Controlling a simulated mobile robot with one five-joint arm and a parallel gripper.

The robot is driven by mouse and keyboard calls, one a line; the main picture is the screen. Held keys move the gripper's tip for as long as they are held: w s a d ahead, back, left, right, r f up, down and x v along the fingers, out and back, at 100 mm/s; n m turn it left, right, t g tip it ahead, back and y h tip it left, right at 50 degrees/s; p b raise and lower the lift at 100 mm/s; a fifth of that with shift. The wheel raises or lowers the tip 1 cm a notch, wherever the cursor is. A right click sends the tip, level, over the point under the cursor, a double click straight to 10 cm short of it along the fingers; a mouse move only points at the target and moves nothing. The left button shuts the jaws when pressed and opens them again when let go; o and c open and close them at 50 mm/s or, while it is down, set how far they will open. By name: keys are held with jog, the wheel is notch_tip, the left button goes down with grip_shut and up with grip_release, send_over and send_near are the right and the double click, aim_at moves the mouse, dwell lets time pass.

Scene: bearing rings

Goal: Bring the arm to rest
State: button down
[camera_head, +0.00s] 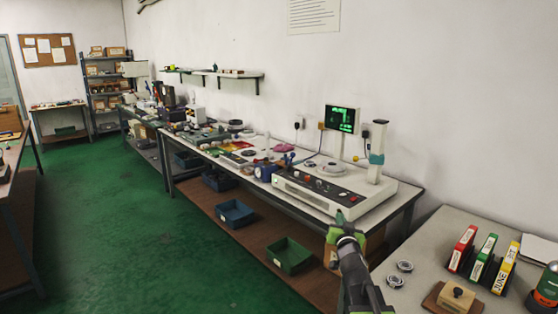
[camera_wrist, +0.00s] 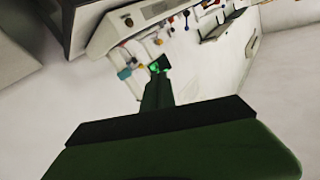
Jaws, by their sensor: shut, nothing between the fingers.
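My arm reaches up from the bottom of the head view, with my gripper (camera_head: 341,217) in front of the near edge of the long workbench (camera_head: 305,205). In the wrist view my gripper (camera_wrist: 158,66) points away from the camera, its fingers shut together with nothing between them. The head view cannot show clearly whether the gripper is above the bench edge or only in front of it. Two bearing rings (camera_head: 404,267) lie on the grey table (camera_head: 440,236) to the right of my arm, apart from the gripper.
A white machine (camera_head: 330,191) with a control panel stands on the long workbench behind the gripper. Red, green and yellow binders (camera_head: 483,258) and a wooden block (camera_head: 456,296) stand on the grey table. Bins (camera_head: 289,256) sit on the lower shelf. The green floor (camera_head: 140,225) at left is clear.

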jog(key=s+a+f+g, duration=0.2)
jog(key=s+f+g, duration=1.1)
jog(key=s+f, duration=0.75)
jog(key=s+a+f+n+g+y, duration=0.1)
jog(key=s+f+n+g, duration=0.1)
jog(key=s+g, duration=0.15)
jog(key=s+a+f+n+g, duration=0.1)
jog(key=s+a+n+g, duration=0.1)
jog(key=s, duration=0.2)
notch_tip(320, 180, up, 13)
jog(key=p, duration=1.2)
jog(key=shift+d+m+t+p, duration=0.3)
jog(key=shift+d+t+p, duration=0.05)
jog(key=shift+p, duration=0.05)
jog(key=shift+w+f, duration=0.1)
jog(key=shift+f, duration=0.05)
